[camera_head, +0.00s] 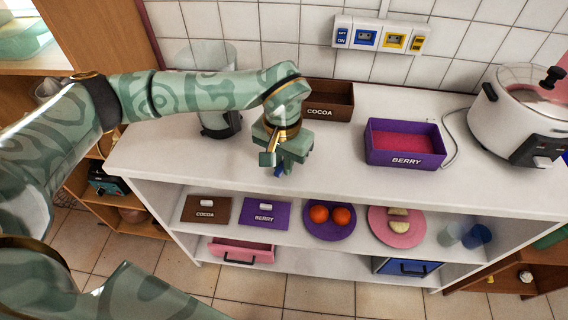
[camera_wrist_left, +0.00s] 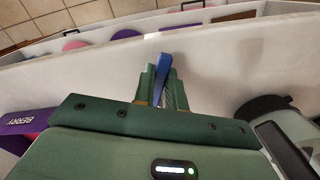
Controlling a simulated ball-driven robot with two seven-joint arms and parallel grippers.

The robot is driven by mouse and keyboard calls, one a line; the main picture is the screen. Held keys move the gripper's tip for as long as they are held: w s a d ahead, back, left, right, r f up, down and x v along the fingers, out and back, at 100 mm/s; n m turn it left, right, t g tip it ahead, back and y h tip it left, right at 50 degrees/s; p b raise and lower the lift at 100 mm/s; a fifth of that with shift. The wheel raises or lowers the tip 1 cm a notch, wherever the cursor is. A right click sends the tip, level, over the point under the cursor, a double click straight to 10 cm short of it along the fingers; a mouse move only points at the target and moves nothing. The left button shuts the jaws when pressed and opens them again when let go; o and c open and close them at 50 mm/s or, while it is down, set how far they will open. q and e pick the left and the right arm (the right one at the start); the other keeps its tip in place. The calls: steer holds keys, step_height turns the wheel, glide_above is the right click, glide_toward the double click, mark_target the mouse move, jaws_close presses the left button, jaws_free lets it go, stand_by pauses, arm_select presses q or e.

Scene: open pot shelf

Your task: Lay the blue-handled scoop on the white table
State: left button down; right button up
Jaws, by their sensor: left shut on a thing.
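My left gripper (camera_head: 282,158) is above the front part of the white table (camera_head: 190,160), shut on the blue-handled scoop. Only a small blue bit of the scoop (camera_head: 279,172) shows below the fingers in the head view. In the left wrist view, the scoop's blue handle (camera_wrist_left: 162,72) stands up between the fingers of my left gripper (camera_wrist_left: 160,88), pointing toward the table's front edge. The rest of the scoop is mostly hidden by the gripper. I cannot tell whether the scoop touches the white top. My right gripper is not in view.
A brown COCOA box (camera_head: 328,101) and a purple BERRY box (camera_head: 404,144) stand on the top, with a white cooker (camera_head: 515,115) at right. A clear-topped appliance (camera_head: 218,120) is behind my left arm. The shelf below holds lids, plates and cups (camera_head: 476,236). Front left of the top is clear.

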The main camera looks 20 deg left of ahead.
arm_select(q)
steer(key=shift+w+f, duration=0.1)
steer(key=shift+f, duration=0.15)
steer(key=shift+f, duration=0.1)
steer(key=c, duration=1.4)
jaws_free()
steer(key=shift+c, duration=0.2)
step_height(320, 180, up, 12)
steer(key=p, duration=0.3)
steer(key=shift+r, duration=0.2)
